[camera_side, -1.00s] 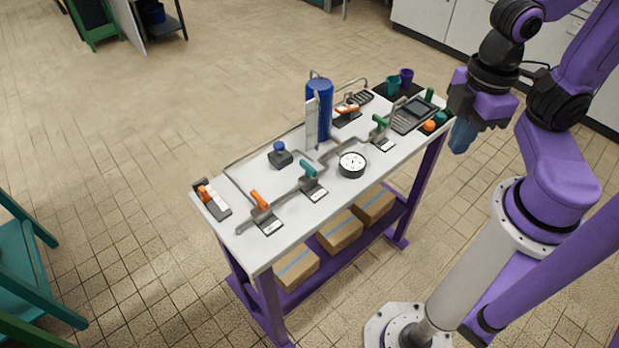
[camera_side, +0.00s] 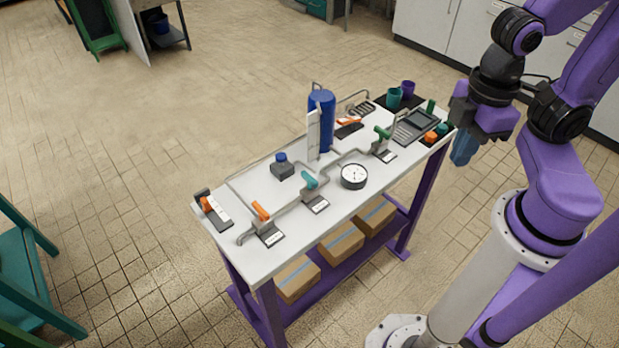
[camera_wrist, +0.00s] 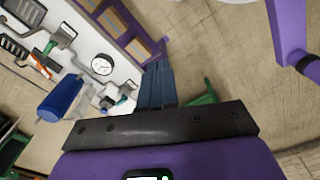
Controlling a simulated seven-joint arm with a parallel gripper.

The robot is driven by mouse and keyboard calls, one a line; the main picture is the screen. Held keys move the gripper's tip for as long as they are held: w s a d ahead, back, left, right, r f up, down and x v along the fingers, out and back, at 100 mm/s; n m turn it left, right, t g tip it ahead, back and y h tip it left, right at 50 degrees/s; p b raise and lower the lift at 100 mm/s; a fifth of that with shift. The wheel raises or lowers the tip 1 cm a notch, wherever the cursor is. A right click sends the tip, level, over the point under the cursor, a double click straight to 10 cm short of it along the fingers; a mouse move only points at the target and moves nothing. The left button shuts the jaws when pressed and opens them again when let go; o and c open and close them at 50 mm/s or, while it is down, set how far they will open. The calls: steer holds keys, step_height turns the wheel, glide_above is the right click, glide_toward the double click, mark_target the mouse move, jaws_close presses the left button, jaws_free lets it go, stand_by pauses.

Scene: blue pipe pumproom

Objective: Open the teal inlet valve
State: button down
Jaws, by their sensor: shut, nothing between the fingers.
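The teal inlet valve shows as a teal lever handle (camera_side: 310,180) on the grey pipe run, near the middle of the white table. It stands between an orange lever (camera_side: 260,211) on the left and a round white gauge (camera_side: 353,176) on the right. A small teal handle (camera_wrist: 121,101) also shows in the wrist view, partly crowded by pipes. My gripper (camera_side: 461,160) has blue fingers that point down, off the table's right end and well away from the teal handle. In the wrist view its fingers (camera_wrist: 157,68) are together and empty.
A tall blue tank (camera_side: 321,122) with a white panel rises behind the pipes. A green lever (camera_side: 382,133) stands right of the gauge. Cups (camera_side: 393,98) and a keypad device (camera_side: 416,124) crowd the right end. Air above the table's front edge is clear.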

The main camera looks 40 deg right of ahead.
stand_by(0.3)
steer(key=c, duration=1.2)
jaws_free()
steer(key=shift+w+a, duration=0.15)
steer(key=shift+w, duration=0.05)
steer(key=shift+o, duration=0.2)
steer(key=m, duration=1.3)
glide_above(310, 177)
step_height(310, 177, down, 18)
jaws_close()
